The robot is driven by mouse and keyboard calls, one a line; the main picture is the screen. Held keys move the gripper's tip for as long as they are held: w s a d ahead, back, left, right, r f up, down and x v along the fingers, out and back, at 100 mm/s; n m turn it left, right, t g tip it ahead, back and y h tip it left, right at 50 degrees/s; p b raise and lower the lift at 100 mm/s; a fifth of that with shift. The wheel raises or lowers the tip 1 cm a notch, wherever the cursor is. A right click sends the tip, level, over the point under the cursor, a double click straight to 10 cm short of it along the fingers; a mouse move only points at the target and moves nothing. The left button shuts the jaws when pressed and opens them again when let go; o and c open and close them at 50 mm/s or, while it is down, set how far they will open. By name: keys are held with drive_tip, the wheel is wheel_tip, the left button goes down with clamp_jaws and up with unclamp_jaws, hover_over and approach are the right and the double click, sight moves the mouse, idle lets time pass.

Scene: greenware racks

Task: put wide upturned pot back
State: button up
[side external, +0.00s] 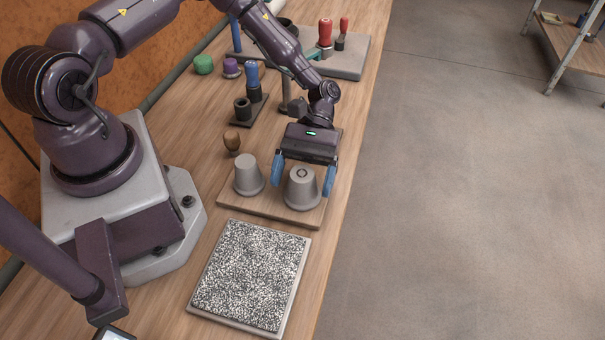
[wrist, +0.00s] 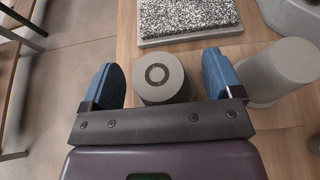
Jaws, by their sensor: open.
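A grey upturned pot (side external: 302,188) with a dark ring on its top stands on a wooden board (side external: 235,206); it also shows in the wrist view (wrist: 158,75). My gripper (side external: 303,180) is open, its blue fingers on either side of this ringed pot. The wrist view shows a gap between the pot and each finger (wrist: 162,82). A second grey upturned pot (side external: 247,174), with a plain top, stands left of it on the same board; it is at the right in the wrist view (wrist: 282,70). I cannot tell for certain which pot is the wider.
A speckled slab in a pale tray (side external: 250,275) lies in front of the board. A brown egg-shaped piece (side external: 232,140) stands behind the plain pot. Farther back are dark holders with blue- and red-handled tools (side external: 325,33). The bench's right edge runs close to the board.

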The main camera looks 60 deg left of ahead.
drive_tip(key=v, duration=1.3)
drive_tip(key=shift+f, duration=0.15)
drive_tip(key=shift+d+f+m, duration=0.2)
drive_tip(key=shift+f+m, duration=0.1)
drive_tip(key=shift+m, duration=0.1)
drive_tip(key=shift+s+d+f+m+t, duration=0.3)
drive_tip(key=shift+s+f+m, duration=0.1)
drive_tip(key=shift+s, duration=0.15)
drive_tip(key=s+r+m+t+y, duration=0.2)
drive_tip(key=s+r+t+y, duration=0.1)
drive_tip(key=r, duration=0.6)
drive_tip(key=s+a+r+m+t+y, duration=0.1)
drive_tip(key=s+r+m+t+y, duration=0.1)
drive_tip(key=s+r+t, duration=0.4)
drive_tip(key=s+a+r+m+t+y, duration=0.1)
drive_tip(key=s+r+m+t+y, duration=0.2)
drive_tip(key=s+r, duration=0.4)
wheel_tip(320, 180, up, 5)
drive_tip(key=shift+f+t+y, duration=0.1)
drive_tip(key=shift+t+y, duration=0.6)
drive_tip(key=shift+t, duration=0.4)
drive_tip(key=shift+a, duration=0.15)
